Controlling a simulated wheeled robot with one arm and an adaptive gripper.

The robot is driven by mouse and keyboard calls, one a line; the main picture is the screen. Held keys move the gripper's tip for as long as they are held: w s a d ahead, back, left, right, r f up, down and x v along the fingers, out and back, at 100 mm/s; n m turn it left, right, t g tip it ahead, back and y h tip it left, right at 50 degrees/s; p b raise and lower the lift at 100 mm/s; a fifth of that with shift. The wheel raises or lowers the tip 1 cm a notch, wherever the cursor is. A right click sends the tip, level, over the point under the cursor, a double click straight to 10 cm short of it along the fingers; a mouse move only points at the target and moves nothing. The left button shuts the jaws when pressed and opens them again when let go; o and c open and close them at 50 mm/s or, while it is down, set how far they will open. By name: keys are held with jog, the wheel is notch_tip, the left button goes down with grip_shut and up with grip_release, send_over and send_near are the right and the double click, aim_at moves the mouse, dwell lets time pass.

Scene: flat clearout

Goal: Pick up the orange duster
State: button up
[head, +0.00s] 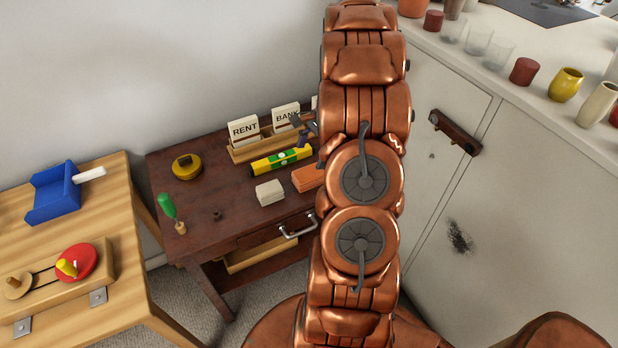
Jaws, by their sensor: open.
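The orange duster (308,178) looks like a small folded block. It lies on the dark brown desk (225,215), and my arm hides its right end. My gripper (302,127) shows only in part, as grey fingers sticking out to the left from behind my copper arm. It is open and appears above the back of the desk, near the card holder, apart from the duster. The rest of the gripper is hidden by my arm.
A pale block (270,192) lies left of the duster. A yellow-green level (281,160) and wooden card holder (250,149) are behind. A wooden bench (110,200) stands left, a white counter (540,105) right.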

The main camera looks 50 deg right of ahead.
aim_at(310, 172)
jog(key=d, duration=0.1)
jog(key=f, duration=0.1)
jog(key=d+f+m, duration=0.1)
jog(key=shift+s+d+f, duration=0.15)
jog(key=shift+s+d, duration=0.1)
jog(key=shift+d, duration=0.1)
jog(key=shift+w+p+x, duration=0.15)
jog(key=shift+p+x, duration=0.45)
jog(key=shift+x, duration=1.05)
jog(key=shift+w+p+x, duration=0.15)
jog(key=shift+p+x, duration=0.4)
jog(key=shift+x, duration=1.1)
jog(key=shift+w+a+f, duration=0.1)
jog(key=shift+f, duration=0.3)
jog(key=shift+f, duration=0.25)
jog(key=c, duration=1.2)
jog(key=shift+c, duration=0.2)
